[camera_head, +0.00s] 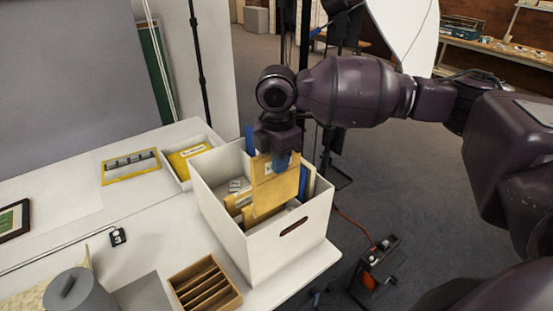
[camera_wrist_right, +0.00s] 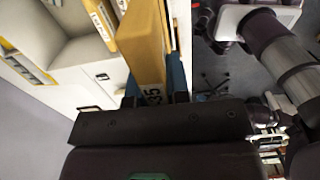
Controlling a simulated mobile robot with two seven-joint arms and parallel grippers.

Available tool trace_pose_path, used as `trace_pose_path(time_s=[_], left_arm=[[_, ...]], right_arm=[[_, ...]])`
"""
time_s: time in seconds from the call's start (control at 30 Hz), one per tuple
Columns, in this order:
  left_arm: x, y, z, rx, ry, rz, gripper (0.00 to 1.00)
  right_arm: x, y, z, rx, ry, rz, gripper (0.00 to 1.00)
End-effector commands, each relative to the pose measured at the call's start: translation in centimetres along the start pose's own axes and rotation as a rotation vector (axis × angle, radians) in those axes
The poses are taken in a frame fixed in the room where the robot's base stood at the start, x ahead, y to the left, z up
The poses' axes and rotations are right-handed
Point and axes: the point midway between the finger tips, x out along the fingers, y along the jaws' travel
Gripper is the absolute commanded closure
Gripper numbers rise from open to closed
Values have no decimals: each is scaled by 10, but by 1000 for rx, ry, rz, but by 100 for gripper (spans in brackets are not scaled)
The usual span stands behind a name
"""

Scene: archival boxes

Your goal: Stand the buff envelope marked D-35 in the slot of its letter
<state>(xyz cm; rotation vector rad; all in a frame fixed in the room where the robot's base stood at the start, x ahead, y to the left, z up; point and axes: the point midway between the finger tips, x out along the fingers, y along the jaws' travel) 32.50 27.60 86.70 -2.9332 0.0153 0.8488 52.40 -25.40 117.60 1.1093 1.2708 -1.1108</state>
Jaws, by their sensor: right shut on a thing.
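My right gripper (camera_head: 284,160) points down over the white archival box (camera_head: 290,248) and is shut on the top edge of a buff envelope (camera_head: 274,190). The envelope hangs upright, its lower part at or inside the box opening; whether it touches the bottom is hidden. In the right wrist view the envelope (camera_wrist_right: 142,42) runs up from between the blue fingers (camera_wrist_right: 155,85), with "35" readable on its label. Other buff envelopes (camera_head: 239,203) and blue dividers (camera_head: 249,138) stand in the box. I cannot read the divider letters. My left gripper is not in view.
The box stands near the table's right edge. A shallow white tray (camera_head: 212,139) with a yellow envelope lies behind it. A wooden rack (camera_head: 205,286) and a grey cylinder (camera_head: 78,294) are in front. A yellow-edged picture (camera_head: 130,167) lies left. The table's middle is mostly clear.

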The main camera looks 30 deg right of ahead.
Motion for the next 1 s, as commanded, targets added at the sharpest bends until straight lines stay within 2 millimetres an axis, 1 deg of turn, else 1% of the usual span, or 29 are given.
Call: trace_pose_path(time_s=[0.13, 0.27, 0.37, 1.0], left_arm=[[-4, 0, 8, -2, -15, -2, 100], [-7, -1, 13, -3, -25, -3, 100], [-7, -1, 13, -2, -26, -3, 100], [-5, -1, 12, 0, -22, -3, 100]], right_arm=[[2, 0, 0, -6, 0, -1, 100], [9, 0, 0, -6, -1, -2, 100], [20, 0, 0, -6, 0, -2, 100], [106, -1, -1, -5, 1, -3, 100]])
